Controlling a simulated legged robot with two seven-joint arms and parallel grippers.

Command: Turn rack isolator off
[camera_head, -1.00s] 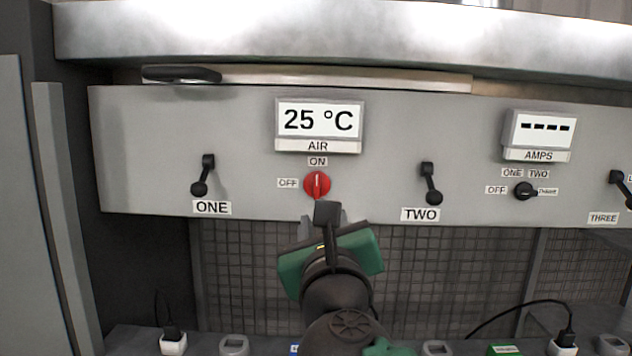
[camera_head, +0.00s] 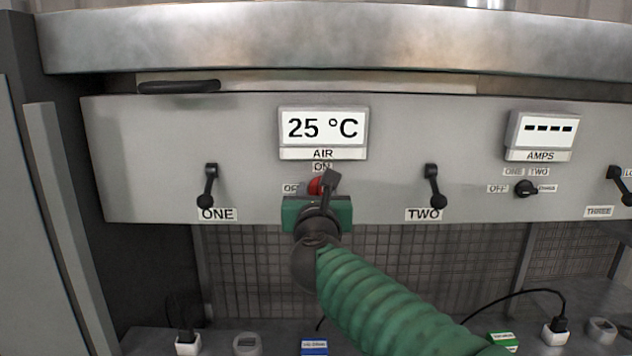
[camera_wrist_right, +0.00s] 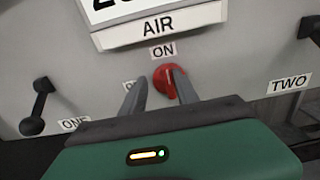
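The red rotary knob (camera_head: 315,186) is on the grey panel under the AIR display, between the ON label above and the OFF label at its left. My right gripper (camera_head: 328,182) is in front of it and hides much of it in the head view. In the right wrist view the red knob (camera_wrist_right: 163,80) shows between the two fingers of my right gripper (camera_wrist_right: 157,78). The fingers are apart; the right one overlaps the knob's right side, and a gap shows at the left one. Contact cannot be told. My left gripper is not in view.
The AIR display (camera_head: 323,126) reads 25 °C. Black levers ONE (camera_head: 210,186) and TWO (camera_head: 433,186) flank the knob. A black AMPS selector (camera_head: 525,188) is farther right. Plugs and sockets line the shelf below.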

